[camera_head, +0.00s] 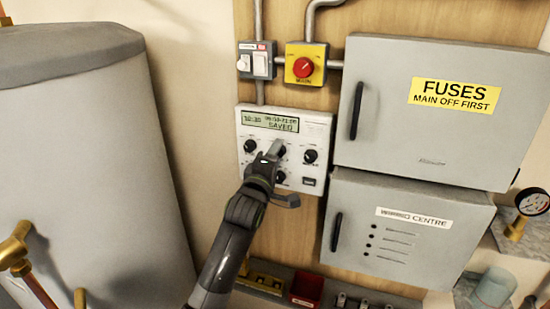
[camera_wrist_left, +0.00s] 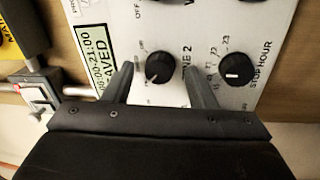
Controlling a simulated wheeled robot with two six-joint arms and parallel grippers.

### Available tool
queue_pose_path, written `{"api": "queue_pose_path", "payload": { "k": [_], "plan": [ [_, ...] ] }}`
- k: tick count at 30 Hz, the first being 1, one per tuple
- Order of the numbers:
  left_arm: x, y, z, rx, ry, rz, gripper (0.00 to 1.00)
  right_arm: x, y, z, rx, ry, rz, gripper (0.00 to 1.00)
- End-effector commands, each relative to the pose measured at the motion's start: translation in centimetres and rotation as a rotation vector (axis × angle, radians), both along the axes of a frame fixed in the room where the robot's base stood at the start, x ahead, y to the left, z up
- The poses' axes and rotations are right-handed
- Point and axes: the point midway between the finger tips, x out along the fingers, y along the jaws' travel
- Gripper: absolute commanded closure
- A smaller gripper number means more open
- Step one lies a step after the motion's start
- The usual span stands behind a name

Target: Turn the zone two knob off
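The zone two knob (camera_wrist_left: 160,67) is a round black dial on the white controller panel (camera_head: 318,126), with the partly hidden "ZONE 2" lettering beside it. Its pale pointer mark faces down-left in the wrist view. My left gripper (camera_wrist_left: 159,70) is open, with one finger on each side of the knob and a visible gap on both sides. In the head view my left gripper (camera_head: 277,148) is over the middle of the panel and hides most of that knob. My right gripper is not in view.
The stop hour knob (camera_wrist_left: 235,68) is just outside one finger. Other panel knobs (camera_head: 250,145) (camera_head: 310,156) lie close by. The display (camera_head: 270,122) reads "SAVED". Above are a red rotary switch (camera_head: 303,67) and a white switch (camera_head: 260,64). Grey fuse (camera_head: 385,120) and wiring (camera_head: 355,235) boxes stand to the right.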

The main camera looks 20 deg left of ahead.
Motion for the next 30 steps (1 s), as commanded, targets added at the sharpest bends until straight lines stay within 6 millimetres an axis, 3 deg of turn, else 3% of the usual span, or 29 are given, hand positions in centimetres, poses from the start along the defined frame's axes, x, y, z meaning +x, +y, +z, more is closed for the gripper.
{"api": "queue_pose_path", "payload": {
  "k": [11, 30],
  "plan": [
    [-1.3, 0.0, -0.4, -0.001, 0.0, 0.001, 0.49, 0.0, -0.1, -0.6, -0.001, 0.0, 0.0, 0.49],
    [-12.4, 0.4, -2.0, -0.002, 0.0, 0.001, 0.49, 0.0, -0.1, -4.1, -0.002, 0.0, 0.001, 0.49]
  ]
}}
